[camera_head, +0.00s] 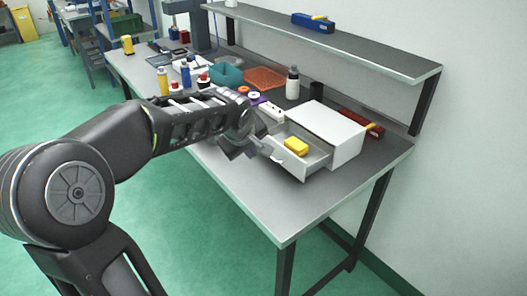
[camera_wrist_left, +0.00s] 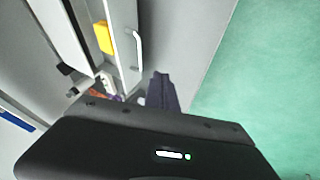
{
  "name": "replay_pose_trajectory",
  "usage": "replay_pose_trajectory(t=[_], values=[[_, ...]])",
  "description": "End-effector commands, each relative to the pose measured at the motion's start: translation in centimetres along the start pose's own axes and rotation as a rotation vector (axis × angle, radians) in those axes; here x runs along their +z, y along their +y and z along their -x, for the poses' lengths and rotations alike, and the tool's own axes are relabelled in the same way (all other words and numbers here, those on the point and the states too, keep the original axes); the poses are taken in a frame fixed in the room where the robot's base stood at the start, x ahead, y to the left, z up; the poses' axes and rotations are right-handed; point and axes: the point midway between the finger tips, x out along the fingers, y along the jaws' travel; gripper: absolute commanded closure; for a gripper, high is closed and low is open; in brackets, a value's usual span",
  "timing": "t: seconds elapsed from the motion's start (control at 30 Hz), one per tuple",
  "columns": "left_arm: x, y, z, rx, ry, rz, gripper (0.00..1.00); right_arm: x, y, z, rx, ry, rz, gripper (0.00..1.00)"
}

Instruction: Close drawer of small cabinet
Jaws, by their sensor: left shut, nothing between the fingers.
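The small white cabinet (camera_head: 335,128) stands on the grey workbench, near its right end. Its drawer (camera_head: 289,164) is pulled out, and a yellow block (camera_head: 296,146) lies inside. My left gripper (camera_head: 264,150) is shut and empty, just in front of the drawer's far front corner; I cannot tell whether it touches. In the left wrist view, the shut fingers (camera_wrist_left: 162,92) are beside the drawer front (camera_wrist_left: 122,30) and beyond one end of its pale handle (camera_wrist_left: 139,50). The yellow block (camera_wrist_left: 103,37) shows there too. My right gripper is not in view.
A red box (camera_head: 359,123) lies behind the cabinet. A white bottle (camera_head: 292,82), an orange tray (camera_head: 265,79) and a teal bin (camera_head: 226,74) stand farther back on the bench (camera_head: 283,214). A raised shelf (camera_head: 345,45) runs along the wall. The bench's front right corner is clear.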

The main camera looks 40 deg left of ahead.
Motion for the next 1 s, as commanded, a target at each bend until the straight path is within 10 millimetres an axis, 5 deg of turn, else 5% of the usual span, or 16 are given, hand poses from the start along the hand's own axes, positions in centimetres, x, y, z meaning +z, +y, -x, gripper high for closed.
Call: replay_pose_trajectory(t=[0.2, 0.4, 1.0], values=[[0.0, 0.0, -4.5, -0.004, -0.003, -0.001, 1.0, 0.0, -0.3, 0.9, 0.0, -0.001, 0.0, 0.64], [0.2, 2.4, -6.2, -0.001, -0.002, -0.003, 1.0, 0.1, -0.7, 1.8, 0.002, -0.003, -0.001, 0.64], [0.4, 3.6, -7.3, 0.0, 0.0, -0.002, 1.0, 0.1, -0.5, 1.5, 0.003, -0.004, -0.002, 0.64]])
